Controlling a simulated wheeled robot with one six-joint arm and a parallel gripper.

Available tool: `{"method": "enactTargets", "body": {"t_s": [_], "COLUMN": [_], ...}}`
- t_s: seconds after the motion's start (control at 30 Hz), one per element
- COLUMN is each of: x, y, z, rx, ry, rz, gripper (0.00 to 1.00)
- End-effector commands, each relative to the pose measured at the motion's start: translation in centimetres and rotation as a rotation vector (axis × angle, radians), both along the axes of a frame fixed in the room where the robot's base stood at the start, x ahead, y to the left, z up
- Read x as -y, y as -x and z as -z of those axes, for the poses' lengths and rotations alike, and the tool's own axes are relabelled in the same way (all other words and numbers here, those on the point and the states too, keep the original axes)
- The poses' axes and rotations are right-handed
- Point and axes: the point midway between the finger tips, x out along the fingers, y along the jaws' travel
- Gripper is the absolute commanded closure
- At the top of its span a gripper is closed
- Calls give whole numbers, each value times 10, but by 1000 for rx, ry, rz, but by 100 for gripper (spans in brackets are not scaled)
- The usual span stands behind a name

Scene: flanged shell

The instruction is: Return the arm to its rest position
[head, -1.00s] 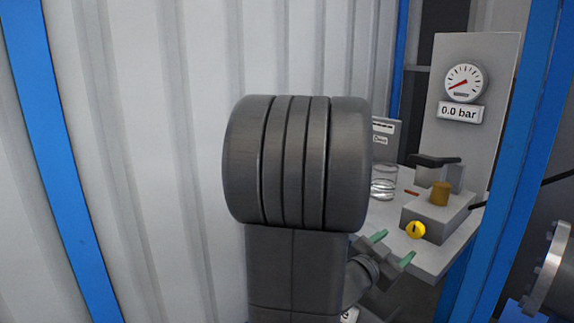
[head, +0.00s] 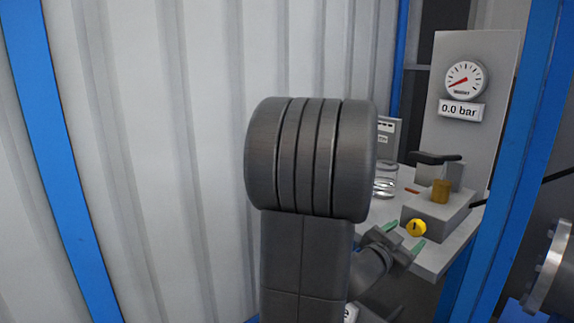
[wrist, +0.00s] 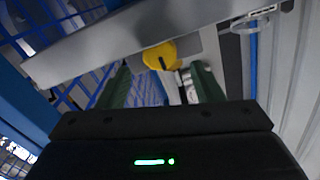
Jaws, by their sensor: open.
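My gripper (head: 404,237) shows in the head view just right of my thick dark arm, in front of the near edge of the grey bench (head: 438,262). Its two green-tipped fingers are spread with nothing between them. In the wrist view my gripper (wrist: 163,84) also has its green fingers apart and empty. A yellow round knob (wrist: 159,56) appears beyond the fingers there. My upper arm hides much of the middle of the head view, including the bench's left part.
On the bench are a grey block with a yellow knob (head: 416,228), a brass cylinder (head: 440,191) and a clear glass vessel (head: 385,181). A gauge (head: 465,77) reads 0.0 bar. A blue post (head: 503,170) and a metal flange (head: 548,265) stand at right; a corrugated wall (head: 170,150) fills the left.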

Motion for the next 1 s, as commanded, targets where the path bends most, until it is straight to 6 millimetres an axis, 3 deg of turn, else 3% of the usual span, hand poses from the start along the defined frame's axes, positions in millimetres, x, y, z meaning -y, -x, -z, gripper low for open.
{"method": "enactTargets", "body": {"t_s": [0.17, 0.73, 1.0], "x": [29, 23, -20], "y": [-23, -24, 12], "z": [2, -5, -1], "rx": [0, -406, -402], "ry": [0, 343, 345], "rz": [4, -2, -6], "gripper": [40, 40, 40]}}
